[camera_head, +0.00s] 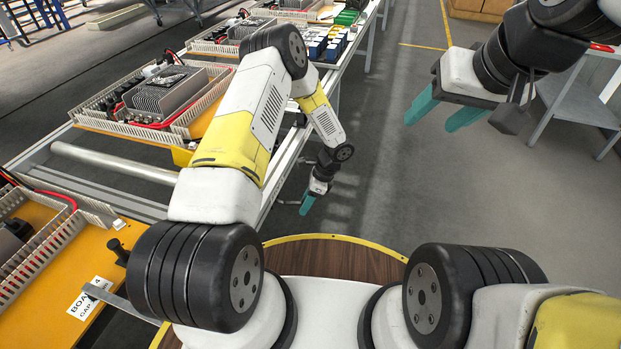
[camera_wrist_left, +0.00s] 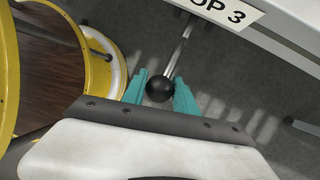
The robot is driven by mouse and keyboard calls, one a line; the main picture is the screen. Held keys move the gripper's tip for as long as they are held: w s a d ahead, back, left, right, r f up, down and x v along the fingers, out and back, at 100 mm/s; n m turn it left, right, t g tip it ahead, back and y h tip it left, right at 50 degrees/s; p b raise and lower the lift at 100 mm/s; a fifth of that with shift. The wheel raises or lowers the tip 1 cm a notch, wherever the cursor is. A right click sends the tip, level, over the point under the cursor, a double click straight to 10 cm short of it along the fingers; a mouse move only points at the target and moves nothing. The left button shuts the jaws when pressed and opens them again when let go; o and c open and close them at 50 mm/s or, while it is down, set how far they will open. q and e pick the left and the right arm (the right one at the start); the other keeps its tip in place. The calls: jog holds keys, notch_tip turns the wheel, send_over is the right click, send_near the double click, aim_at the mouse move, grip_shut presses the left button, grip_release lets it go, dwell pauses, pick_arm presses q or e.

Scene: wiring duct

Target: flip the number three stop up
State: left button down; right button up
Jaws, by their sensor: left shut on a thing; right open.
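The number three stop is a thin metal lever (camera_wrist_left: 180,45) with a black ball knob (camera_wrist_left: 159,89), below a white label (camera_wrist_left: 228,12) reading "OP 3" in the left wrist view. The lever hangs out from the pale rail edge over the floor. My left gripper (camera_wrist_left: 159,92) has its teal fingers on both sides of the knob, shut on it. In the head view my left gripper (camera_head: 307,204) is small, low beside the conveyor's right side; the knob cannot be made out there. My right gripper (camera_head: 444,112) is open and empty, raised over the floor at upper right.
Orange boards with wiring ducts (camera_head: 150,100) stand along the conveyor. A nearer board (camera_head: 40,270) carries a "BOA… 4 GAP" label (camera_head: 90,297), with a black knob (camera_head: 118,252) beside it. A grey side table (camera_head: 575,100) is at right. The floor between is clear.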

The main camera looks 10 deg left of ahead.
pick_arm(q)
jog(key=shift+d+f, duration=0.1)
jog(key=shift+f, duration=0.6)
jog(key=c, duration=1)
grip_release()
jog(key=v, duration=0.8)
